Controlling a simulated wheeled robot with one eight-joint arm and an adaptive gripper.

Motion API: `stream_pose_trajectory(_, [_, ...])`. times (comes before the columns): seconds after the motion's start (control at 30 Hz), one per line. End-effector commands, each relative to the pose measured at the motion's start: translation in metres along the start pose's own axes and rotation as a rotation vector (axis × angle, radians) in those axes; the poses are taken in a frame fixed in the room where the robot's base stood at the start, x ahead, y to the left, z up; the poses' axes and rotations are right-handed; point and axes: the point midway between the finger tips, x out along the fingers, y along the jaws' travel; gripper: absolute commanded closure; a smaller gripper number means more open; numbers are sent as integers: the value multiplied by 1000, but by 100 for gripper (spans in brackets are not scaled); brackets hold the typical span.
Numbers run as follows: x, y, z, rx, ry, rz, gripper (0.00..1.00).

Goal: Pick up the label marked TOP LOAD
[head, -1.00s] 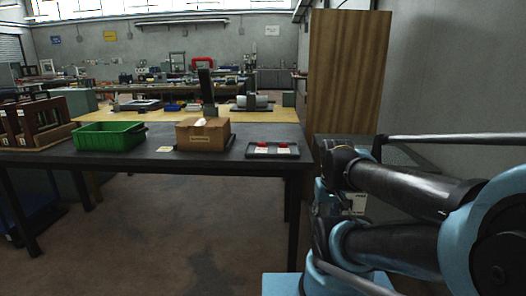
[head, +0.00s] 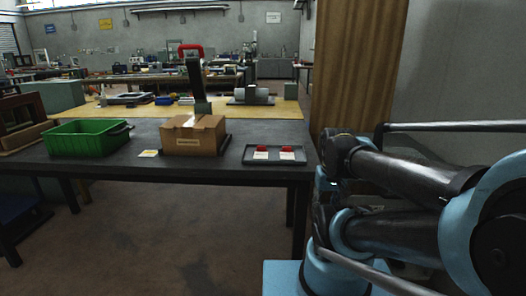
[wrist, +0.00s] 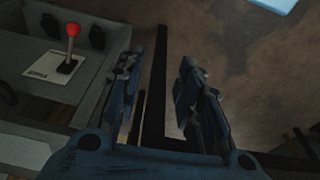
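A small pale label (head: 148,153) lies flat on the dark table, between the green bin and the cardboard box. Two white labels, a left one (head: 261,155) and a right one (head: 287,155), lie in a dark tray (head: 250,163), each with a red object at it. No lettering can be read, so I cannot tell which is TOP LOAD. My gripper (wrist: 158,70) is open and empty in the wrist view, above brown floor and a dark bar. A white card (wrist: 46,68) with a red-knobbed piece (wrist: 72,32) is left of it, apart from the fingers. The head view does not show the gripper.
A wooden panel (head: 352,70) stands behind the table's right end. Floor in front is clear.

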Motion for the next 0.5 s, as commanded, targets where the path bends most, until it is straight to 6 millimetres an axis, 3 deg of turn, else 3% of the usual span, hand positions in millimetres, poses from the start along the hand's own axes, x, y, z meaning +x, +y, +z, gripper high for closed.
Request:
stream_pose_trajectory(0.33, [0, 0, 0, 0, 0, 0, 67])
stream_pose_trajectory(0.37, [0, 0, 0, 0, 0, 0, 63])
stream_pose_trajectory(0.5, [-12, -2, 2, -24, 9, -1, 63])
